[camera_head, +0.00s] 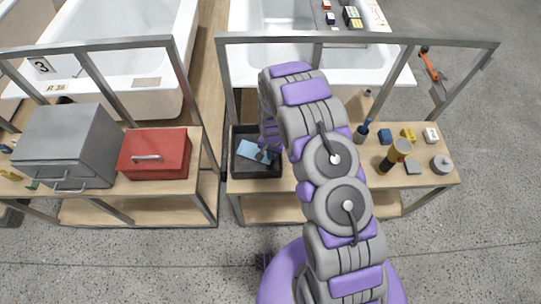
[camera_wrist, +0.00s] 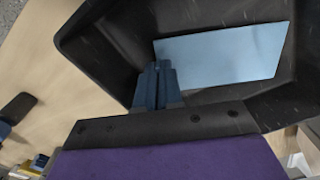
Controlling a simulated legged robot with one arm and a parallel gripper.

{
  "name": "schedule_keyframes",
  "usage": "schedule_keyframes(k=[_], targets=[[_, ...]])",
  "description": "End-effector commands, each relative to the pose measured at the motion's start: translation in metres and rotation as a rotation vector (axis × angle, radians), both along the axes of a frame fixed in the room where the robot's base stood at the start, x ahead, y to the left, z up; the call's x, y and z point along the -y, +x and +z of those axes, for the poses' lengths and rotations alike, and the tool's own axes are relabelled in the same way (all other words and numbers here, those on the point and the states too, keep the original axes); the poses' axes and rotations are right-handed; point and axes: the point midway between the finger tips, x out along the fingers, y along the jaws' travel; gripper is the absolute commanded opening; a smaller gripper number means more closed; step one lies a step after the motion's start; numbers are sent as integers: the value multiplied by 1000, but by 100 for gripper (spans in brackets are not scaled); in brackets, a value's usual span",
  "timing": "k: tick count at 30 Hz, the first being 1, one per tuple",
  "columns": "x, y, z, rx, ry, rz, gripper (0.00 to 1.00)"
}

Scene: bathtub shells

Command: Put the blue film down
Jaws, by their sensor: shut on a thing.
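The blue film (camera_head: 254,152) is a flat light-blue sheet over the black tray (camera_head: 240,171) on the right-hand bench. In the wrist view the blue film (camera_wrist: 228,56) lies within the outline of the black tray (camera_wrist: 90,62), close to its floor; I cannot tell whether it touches the floor. My gripper (camera_head: 264,154) is down inside the tray. In the wrist view my gripper's dark blue fingers (camera_wrist: 157,84) are shut at the film's left corner. The fingertips hide that corner.
A red box (camera_head: 154,154) and a grey box (camera_head: 66,146) stand on the left bench. A bottle (camera_head: 363,128), a dark cylinder (camera_head: 395,154) and several small blocks stand right of my arm. A metal frame (camera_head: 330,39) rises behind the tray, before white bathtubs.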

Motion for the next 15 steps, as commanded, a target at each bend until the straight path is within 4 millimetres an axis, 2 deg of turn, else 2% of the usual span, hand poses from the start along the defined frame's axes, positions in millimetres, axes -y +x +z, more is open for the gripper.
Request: schedule_keyframes(k=[2, 7, 8, 11, 15], targets=[[1, -1, -8, -2, 1, -2, 0], [-3, -1, -8, -3, -7, -4, 0], [-3, -1, -8, -3, -7, -4, 7], [-4, -1, -8, -4, -9, -3, 16], [-3, -1, -8, -3, -7, -3, 16]])
